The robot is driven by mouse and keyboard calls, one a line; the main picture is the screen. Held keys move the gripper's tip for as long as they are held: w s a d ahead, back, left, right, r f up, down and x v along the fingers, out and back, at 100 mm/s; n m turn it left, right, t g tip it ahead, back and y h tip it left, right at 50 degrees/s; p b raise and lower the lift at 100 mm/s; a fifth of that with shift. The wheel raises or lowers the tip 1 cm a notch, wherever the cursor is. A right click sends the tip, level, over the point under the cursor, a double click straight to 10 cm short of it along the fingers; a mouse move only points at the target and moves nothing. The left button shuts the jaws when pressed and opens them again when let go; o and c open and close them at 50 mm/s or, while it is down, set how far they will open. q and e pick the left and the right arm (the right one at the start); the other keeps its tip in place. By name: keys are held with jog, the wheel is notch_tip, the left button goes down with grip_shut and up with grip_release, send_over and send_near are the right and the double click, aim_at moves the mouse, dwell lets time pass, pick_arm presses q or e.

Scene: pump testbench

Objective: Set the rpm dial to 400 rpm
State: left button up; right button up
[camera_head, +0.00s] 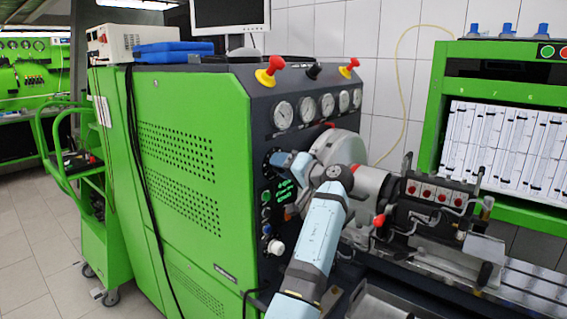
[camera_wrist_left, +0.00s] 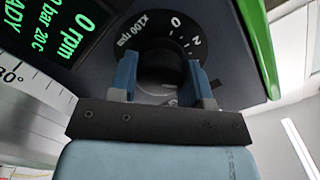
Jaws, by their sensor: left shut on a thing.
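The rpm dial (camera_wrist_left: 160,50) is a black round dial with white marks, "0", "2" and "x100 rpm", on the dark front panel. Its dark knob (camera_wrist_left: 163,68) sits between the two blue fingers of my left gripper (camera_wrist_left: 162,80), which is shut on it. In the head view my left gripper (camera_head: 284,160) is at the panel, just above the green-lit display, and covers most of the dial. The knob's pointer is hidden. My right gripper is not in view.
The green test bench (camera_head: 190,180) carries a row of gauges (camera_head: 305,110) and red knobs on yellow bases above the panel. A pale knob (camera_head: 275,247) sits lower on the panel. The pump assembly (camera_head: 430,200) stands at the right, close to my left arm.

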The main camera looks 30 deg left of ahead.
pick_arm(q)
jog(key=shift+a, duration=0.1)
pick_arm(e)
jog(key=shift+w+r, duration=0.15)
pick_arm(q)
jog(key=o, duration=0.9)
jog(key=shift+s, duration=0.1)
jog(key=shift+o, duration=0.2)
jog(key=shift+a, duration=0.15)
jog(key=s+d+b, duration=0.1)
jog(key=d+b, duration=0.1)
jog(key=d, duration=1.1)
jog(key=shift+d, duration=0.35)
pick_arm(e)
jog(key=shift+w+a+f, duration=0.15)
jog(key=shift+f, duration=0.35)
pick_arm(q)
jog(key=shift+r, duration=0.1)
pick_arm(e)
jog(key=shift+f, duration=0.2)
pick_arm(q)
jog(key=shift+s, duration=0.1)
